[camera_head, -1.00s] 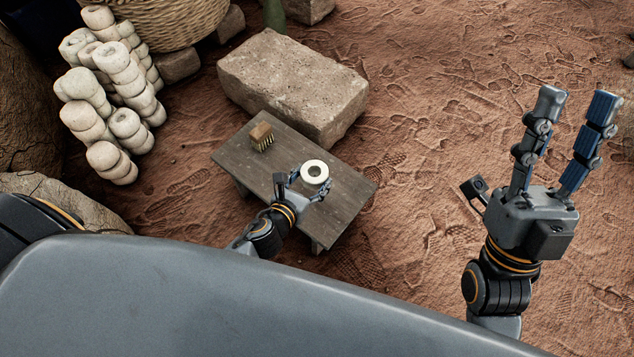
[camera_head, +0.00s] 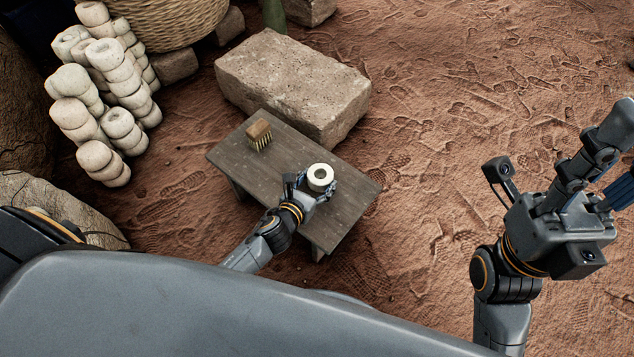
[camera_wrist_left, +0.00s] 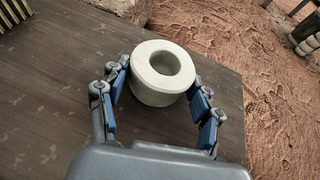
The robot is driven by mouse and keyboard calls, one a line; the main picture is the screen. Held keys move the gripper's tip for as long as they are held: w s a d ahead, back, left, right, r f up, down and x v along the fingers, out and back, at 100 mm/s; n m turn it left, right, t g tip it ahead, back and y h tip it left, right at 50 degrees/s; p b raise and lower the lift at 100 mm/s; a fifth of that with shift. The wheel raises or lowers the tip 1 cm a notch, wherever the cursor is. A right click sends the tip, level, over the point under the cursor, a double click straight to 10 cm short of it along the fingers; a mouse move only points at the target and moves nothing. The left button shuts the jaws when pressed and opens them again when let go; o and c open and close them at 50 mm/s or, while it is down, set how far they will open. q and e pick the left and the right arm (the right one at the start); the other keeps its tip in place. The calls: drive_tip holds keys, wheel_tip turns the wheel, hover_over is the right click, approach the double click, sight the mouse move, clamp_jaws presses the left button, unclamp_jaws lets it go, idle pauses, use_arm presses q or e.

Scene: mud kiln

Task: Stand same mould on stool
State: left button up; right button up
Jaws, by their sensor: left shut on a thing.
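A pale, thick ring-shaped mould (camera_head: 321,184) is at the near right part of the dark wooden stool (camera_head: 230,157). My left gripper (camera_head: 312,185) is shut on the mould, with fingers on both sides of it. The left wrist view shows the mould (camera_wrist_left: 152,90) upright, its hole facing up, between the blue finger pads, low over the stool top (camera_wrist_left: 40,90). I cannot tell whether its base touches the wood. My right gripper (camera_head: 612,160) is raised at the right, away from the stool, empty and with its fingers apart; its fingertips are partly out of frame.
A small wooden brush (camera_head: 259,133) lies at the stool's far left end. A large stone block (camera_head: 292,85) stands just behind the stool. Stacks of pale rings (camera_head: 105,95) and a woven basket (camera_head: 172,18) are at the upper left. Bare ground is open to the right.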

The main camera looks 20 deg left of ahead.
use_arm(q)
drive_tip(key=o, duration=1.3)
drive_tip(key=shift+f, duration=0.15)
drive_tip(key=shift+o, duration=0.2)
